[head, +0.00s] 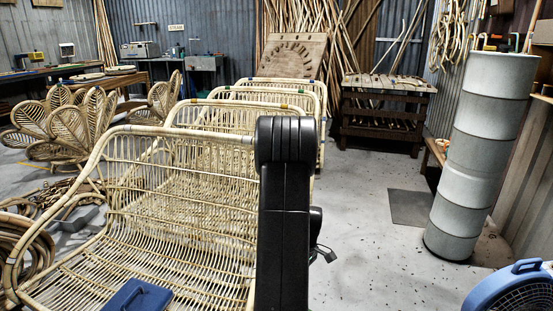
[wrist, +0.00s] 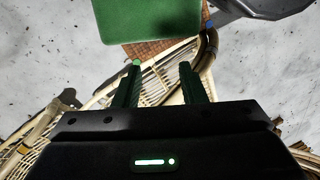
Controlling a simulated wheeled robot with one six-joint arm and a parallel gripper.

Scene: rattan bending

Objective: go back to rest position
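My black arm stands upright in the middle of the head view, in front of a row of rattan chairs. A small dark part beside it, low on its right, may be my gripper, but its fingers are too small to read there. In the wrist view, the two fingers of my gripper (wrist: 160,74) stand apart with nothing held between them. Beyond the fingers show pale rattan frame and weave, a brown woven patch (wrist: 145,50) and a flat green panel (wrist: 148,18).
The nearest rattan chair (head: 170,215) fills the left, with a blue case (head: 138,297) at the bottom. A grey drum column (head: 478,150) stands right, a blue fan (head: 515,290) lower right, a dark rack (head: 385,112) behind. The floor (head: 365,230) between is mostly clear.

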